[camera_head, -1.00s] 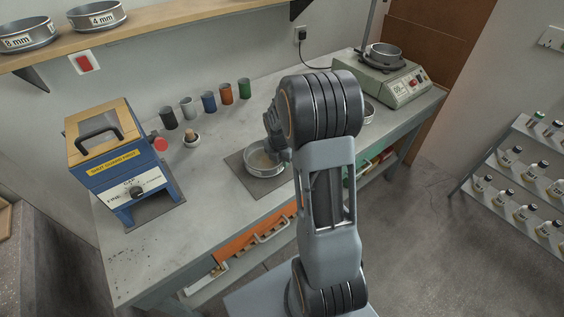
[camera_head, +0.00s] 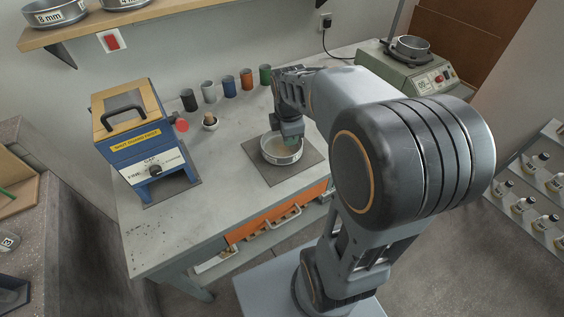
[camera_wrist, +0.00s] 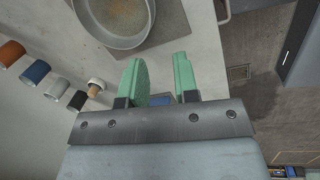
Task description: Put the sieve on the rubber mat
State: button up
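The sieve (camera_head: 283,160), a round metal ring with a tan mesh floor, rests upright on the dark rubber mat (camera_head: 268,175). Bare mat shows around it. In the wrist view the sieve (camera_wrist: 100,34) is at the top left, with the mat (camera_wrist: 174,26) beside it. My gripper (camera_head: 292,132) appears over the right back rim of the sieve in the head view. In the wrist view my gripper (camera_wrist: 160,76) has its two green fingers apart, with nothing between them. The sieve lies off to the side of the fingers there.
A shaker (camera_head: 410,72) stands at the back right. Bare bench lies left of the mat.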

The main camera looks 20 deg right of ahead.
jog(key=s+a+m+t, duration=0.1)
jog(key=s+a+m, duration=0.3)
jog(key=m, duration=0.4)
jog(key=s+a+r+m+y, duration=0.1)
jog(key=s+a+m, duration=0.2)
jog(key=s+m, duration=0.3)
jog(key=shift+s+a+r+m+t, duration=0.25)
jog(key=shift+s+a+m+t, duration=0.15)
jog(key=shift+m, duration=0.6)
jog(key=shift+d, duration=0.1)
jog(key=shift+r, duration=0.2)
